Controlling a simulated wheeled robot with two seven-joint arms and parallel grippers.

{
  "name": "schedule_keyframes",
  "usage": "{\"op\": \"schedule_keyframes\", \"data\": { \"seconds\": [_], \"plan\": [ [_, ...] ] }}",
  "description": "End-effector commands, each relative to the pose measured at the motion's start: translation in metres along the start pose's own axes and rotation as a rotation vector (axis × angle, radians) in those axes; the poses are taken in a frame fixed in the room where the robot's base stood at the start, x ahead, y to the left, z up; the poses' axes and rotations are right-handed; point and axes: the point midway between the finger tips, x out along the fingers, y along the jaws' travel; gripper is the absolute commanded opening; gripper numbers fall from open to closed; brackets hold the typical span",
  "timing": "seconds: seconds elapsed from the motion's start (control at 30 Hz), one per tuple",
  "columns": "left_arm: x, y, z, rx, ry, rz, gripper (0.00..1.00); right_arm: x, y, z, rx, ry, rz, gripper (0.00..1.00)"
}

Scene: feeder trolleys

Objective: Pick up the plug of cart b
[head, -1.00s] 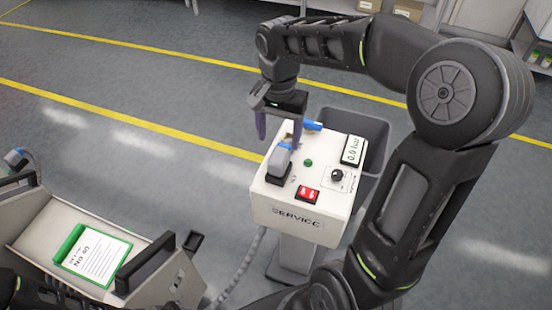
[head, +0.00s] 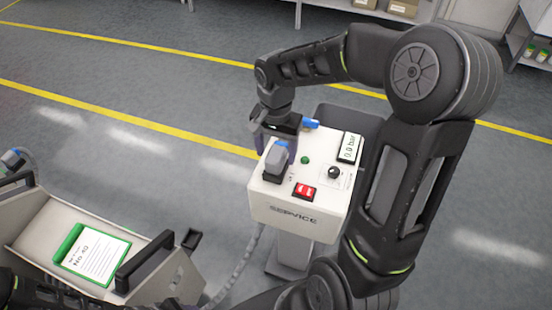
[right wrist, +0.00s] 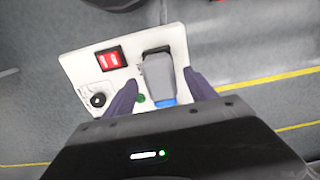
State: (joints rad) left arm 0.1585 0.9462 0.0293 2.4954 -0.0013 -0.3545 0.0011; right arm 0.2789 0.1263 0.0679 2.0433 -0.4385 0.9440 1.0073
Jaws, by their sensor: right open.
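A grey-blue plug (head: 276,158) stands in a dark socket on top of the white service box (head: 290,212). My right gripper (head: 270,140) is open at the plug, its dark purple fingers partly hidden behind it. In the right wrist view, the plug (right wrist: 158,76) lies between the two open fingers (right wrist: 160,84), with a visible gap at the left finger; the right finger is very close. Another grey-blue plug (head: 14,158) with a cable shows at the far left by a cart (head: 40,212). No cart letter is readable. My left gripper is out of view.
The box carries a red switch (head: 304,191), a green button (head: 305,160), a black knob (head: 334,172) and a pressure display (head: 349,148). Open floor lies behind and left.

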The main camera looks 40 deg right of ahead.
Motion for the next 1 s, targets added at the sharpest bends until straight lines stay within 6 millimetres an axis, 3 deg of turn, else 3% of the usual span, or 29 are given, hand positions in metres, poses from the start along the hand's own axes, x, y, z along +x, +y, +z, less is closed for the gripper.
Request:
{"op": "schedule_keyframes", "data": {
  "seconds": [0.17,0.7,1.0],
  "plan": [
    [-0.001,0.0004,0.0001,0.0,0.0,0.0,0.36,0.0123,0.0,0.0002,0.001,0.0,-0.001,0.65],
    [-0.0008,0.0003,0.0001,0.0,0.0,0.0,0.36,0.0117,-0.0001,0.0,0.0,0.0,-0.001,0.65],
    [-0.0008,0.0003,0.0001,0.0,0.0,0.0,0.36,0.0117,-0.0001,0.0001,0.0,0.0,-0.001,0.42]
  ]
}}
